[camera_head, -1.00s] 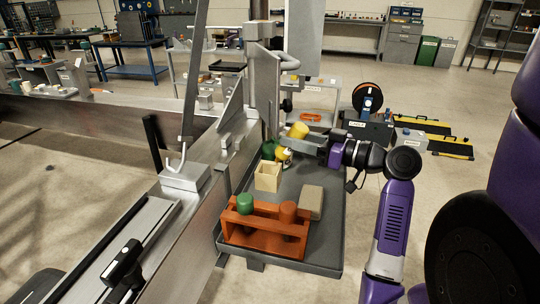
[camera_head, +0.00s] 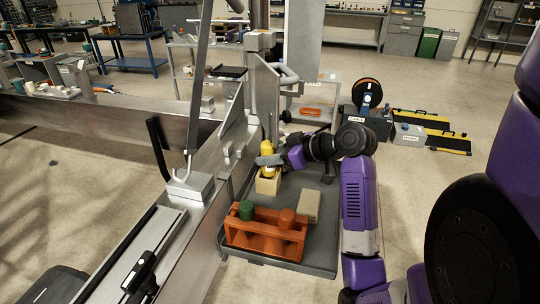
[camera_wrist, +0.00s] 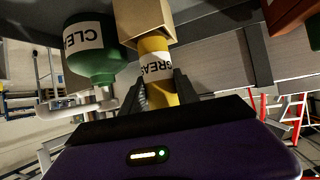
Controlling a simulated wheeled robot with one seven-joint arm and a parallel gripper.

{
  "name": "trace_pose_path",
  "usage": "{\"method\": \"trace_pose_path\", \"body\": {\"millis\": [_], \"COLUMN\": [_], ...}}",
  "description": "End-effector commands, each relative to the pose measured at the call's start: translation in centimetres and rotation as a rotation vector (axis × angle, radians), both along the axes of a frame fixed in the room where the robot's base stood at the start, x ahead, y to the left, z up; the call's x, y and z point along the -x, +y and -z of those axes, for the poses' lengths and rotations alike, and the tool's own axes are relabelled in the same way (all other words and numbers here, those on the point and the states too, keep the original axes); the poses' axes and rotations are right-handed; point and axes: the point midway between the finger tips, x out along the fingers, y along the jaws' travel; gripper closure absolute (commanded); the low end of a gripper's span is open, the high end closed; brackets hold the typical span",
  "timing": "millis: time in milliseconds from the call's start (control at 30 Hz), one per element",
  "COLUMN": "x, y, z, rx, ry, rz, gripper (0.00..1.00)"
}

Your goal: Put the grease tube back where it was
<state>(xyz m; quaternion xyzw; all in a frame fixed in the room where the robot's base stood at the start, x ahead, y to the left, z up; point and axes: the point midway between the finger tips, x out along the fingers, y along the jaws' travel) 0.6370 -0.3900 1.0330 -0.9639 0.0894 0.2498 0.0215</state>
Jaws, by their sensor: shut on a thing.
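The yellow grease tube (camera_head: 267,148) stands upright in my gripper (camera_head: 270,162), directly over the small beige open box (camera_head: 268,186) on the grey tray. In the wrist view the tube (camera_wrist: 155,62), with its label partly readable, lies between my two fingers (camera_wrist: 160,88), which are closed around it. Its end meets the beige box (camera_wrist: 144,18) there. I cannot tell how far, if at all, the tube's lower end is inside the box.
A green labelled container (camera_wrist: 88,60) stands close beside the tube in the wrist view. An orange-brown carrier (camera_head: 262,239) with green and brown items sits at the tray's front (camera_head: 318,262). Metal framework (camera_head: 232,130) borders the left.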

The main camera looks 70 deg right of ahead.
Motion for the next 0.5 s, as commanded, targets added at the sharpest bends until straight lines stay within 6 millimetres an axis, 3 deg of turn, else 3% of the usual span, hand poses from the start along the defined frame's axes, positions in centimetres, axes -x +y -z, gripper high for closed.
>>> {"method": "trace_pose_path", "body": {"millis": [100, 200, 500], "x": [0.1, 0.0, 0.0], "y": [0.0, 0.0, 0.0], "z": [2.0, 2.7, 2.9], "rx": [-0.006, -0.002, 0.0], "ry": [0.003, 0.001, -0.001], "rz": [0.002, 0.0, -0.001], "gripper": [1.0, 1.0, 1.0]}}
